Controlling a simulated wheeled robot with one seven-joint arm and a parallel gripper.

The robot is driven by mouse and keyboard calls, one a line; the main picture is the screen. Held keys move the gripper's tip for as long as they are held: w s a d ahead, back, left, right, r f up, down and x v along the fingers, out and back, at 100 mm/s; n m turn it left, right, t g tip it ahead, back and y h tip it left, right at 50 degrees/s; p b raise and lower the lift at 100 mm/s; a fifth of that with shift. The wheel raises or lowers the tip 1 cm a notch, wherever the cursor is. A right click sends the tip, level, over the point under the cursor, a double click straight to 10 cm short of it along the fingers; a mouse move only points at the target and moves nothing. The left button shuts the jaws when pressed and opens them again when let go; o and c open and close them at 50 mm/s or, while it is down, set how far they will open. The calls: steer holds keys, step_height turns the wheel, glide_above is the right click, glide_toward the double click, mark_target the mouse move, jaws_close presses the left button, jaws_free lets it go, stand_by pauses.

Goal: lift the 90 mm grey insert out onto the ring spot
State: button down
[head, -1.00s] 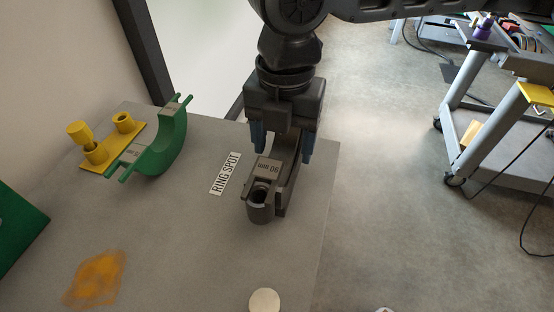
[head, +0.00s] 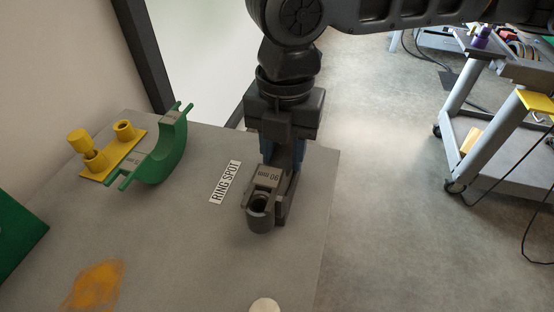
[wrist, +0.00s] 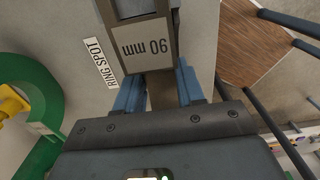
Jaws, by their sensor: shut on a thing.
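The 90 mm grey insert (head: 264,179) is dark grey, with its label on top, and stands near the table's right edge. A dark round socket (head: 260,220) is at its near end. My gripper (head: 282,158) is over its far end, pointing down, with blue fingers closed in on it; the fingertips are partly hidden. The wrist view shows the insert's label (wrist: 148,48) just beyond my gripper (wrist: 160,92). The white RING SPOT label (head: 225,182) lies flat on the table to the left of the insert, apart from it.
A green half-ring (head: 165,155) stands at the left beside a yellow base with posts (head: 112,158). A green panel (head: 15,230) is at the far left. An orange patch (head: 95,287) and pale disc (head: 265,305) are nearer. A grey cart (head: 500,125) stands right, across open floor.

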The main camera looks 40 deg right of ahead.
mark_target(283, 156)
steer(key=shift+r, duration=0.1)
stand_by(0.3)
steer(key=shift+r+p, duration=2.75)
steer(key=shift+r, duration=0.15)
